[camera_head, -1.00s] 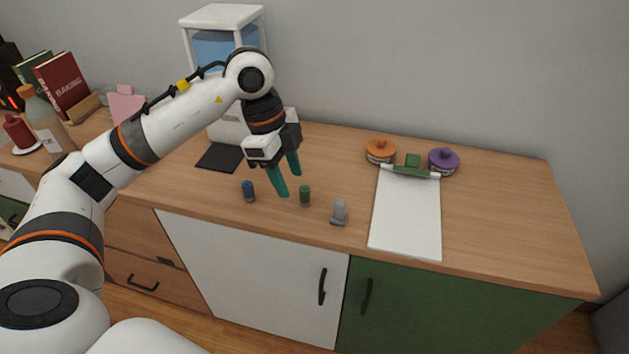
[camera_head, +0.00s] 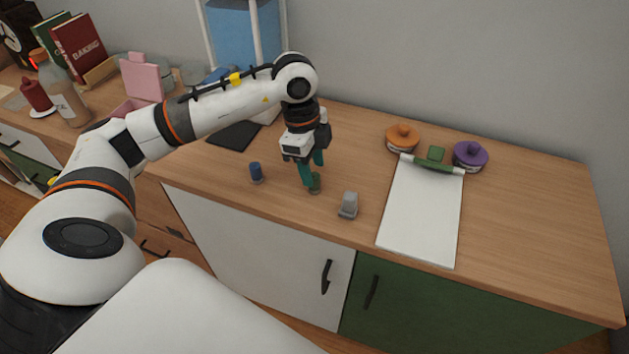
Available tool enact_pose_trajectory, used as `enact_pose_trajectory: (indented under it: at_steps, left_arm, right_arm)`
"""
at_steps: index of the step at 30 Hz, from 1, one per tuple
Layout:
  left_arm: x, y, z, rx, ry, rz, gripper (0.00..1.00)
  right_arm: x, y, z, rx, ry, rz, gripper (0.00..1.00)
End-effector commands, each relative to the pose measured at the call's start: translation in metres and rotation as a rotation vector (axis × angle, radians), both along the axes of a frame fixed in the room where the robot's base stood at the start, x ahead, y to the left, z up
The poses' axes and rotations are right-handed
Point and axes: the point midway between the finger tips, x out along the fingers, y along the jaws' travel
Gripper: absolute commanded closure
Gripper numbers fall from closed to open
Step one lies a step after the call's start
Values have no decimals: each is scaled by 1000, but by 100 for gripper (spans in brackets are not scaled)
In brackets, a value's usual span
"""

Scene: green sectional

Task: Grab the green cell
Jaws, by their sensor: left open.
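The green cell (camera_head: 315,184) is a small dark green cylinder standing upright on the wooden counter, between a blue cell and a grey object. My left gripper (camera_head: 312,176) points down right at it, with its teal fingers open. The fingertips are at the cell's height and partly overlap it in the picture. I cannot tell whether either finger touches it. My right gripper is not in view.
The blue cell (camera_head: 256,172) stands to the left and a grey object (camera_head: 348,205) to the right, both close. A white clipboard (camera_head: 420,215) lies farther right, with orange (camera_head: 403,138) and purple (camera_head: 470,156) round things behind. The counter's right end is clear.

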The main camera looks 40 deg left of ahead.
Motion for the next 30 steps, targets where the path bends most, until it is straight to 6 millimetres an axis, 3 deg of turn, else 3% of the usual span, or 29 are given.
enact_pose_trajectory:
  at_steps: [6,15,24,30]
  left_arm:
    - [1,-4,-31,0,3,0,53]
    - [2,-5,-36,0,1,-1,53]
    - [2,-5,-36,0,1,0,100]
    - [2,-5,-35,0,0,0,100]
  right_arm:
    - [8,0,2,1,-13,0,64]
    - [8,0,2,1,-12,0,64]
    - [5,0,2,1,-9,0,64]
    - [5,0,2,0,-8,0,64]
